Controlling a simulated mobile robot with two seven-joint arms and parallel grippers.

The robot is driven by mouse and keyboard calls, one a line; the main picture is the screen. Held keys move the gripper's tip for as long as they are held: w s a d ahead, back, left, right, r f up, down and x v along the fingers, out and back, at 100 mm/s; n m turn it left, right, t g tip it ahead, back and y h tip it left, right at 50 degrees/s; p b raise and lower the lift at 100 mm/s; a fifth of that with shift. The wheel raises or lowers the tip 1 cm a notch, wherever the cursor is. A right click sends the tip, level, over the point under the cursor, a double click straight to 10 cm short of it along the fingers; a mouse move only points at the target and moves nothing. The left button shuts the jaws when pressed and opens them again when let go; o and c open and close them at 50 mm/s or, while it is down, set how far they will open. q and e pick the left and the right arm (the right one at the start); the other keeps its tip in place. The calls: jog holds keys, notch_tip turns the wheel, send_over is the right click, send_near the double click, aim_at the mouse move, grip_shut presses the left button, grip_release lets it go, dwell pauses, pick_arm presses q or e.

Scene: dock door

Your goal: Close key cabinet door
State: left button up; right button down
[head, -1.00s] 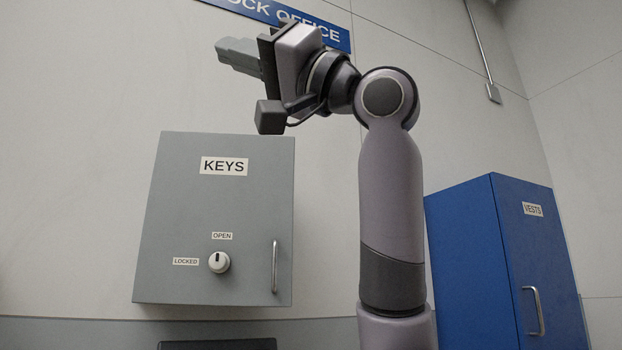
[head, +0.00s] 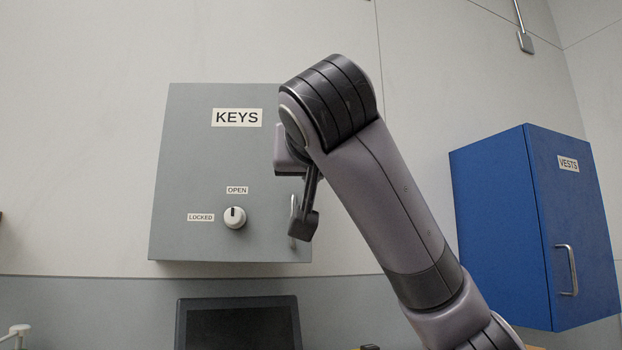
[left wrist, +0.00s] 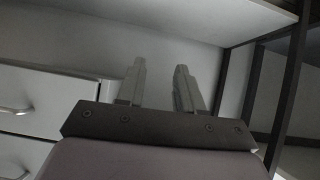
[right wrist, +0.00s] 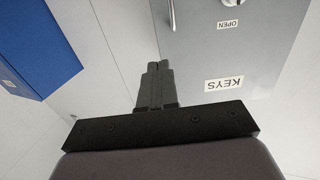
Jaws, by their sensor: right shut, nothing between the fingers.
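The grey key cabinet (head: 190,160) hangs on the wall in the head view, with a KEYS label on its door. The door lies flat across the front; I cannot tell whether a small gap is left. Its white knob (head: 235,218) has its mark pointing up toward OPEN. The bar handle at the door's right edge is partly hidden by my right wrist; it shows in the right wrist view (right wrist: 171,15). My left gripper (left wrist: 161,68) is open and empty, away from the cabinet.
A blue VESTS cabinet (head: 500,220) is on the wall to the right. A dark screen (head: 238,325) stands below the key cabinet. In the left wrist view are drawers (left wrist: 40,100) and a shelf with dark posts (left wrist: 290,90). The wall left of the key cabinet is clear.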

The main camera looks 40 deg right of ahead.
jog(key=p+x, duration=0.8)
jog(key=x, duration=0.5)
jog(key=shift+p, duration=0.35)
jog(key=shift+d, duration=0.1)
jog(key=w+d+n+t+y+p, duration=0.2)
jog(key=w+d+p, duration=0.3)
jog(key=w, duration=0.3)
jog(key=shift+w+d+r+n+y+p, duration=0.2)
jog(key=shift+w+r+n+y+p, duration=0.15)
jog(key=shift+y, duration=0.55)
jog(key=shift+s+d+r, duration=0.1)
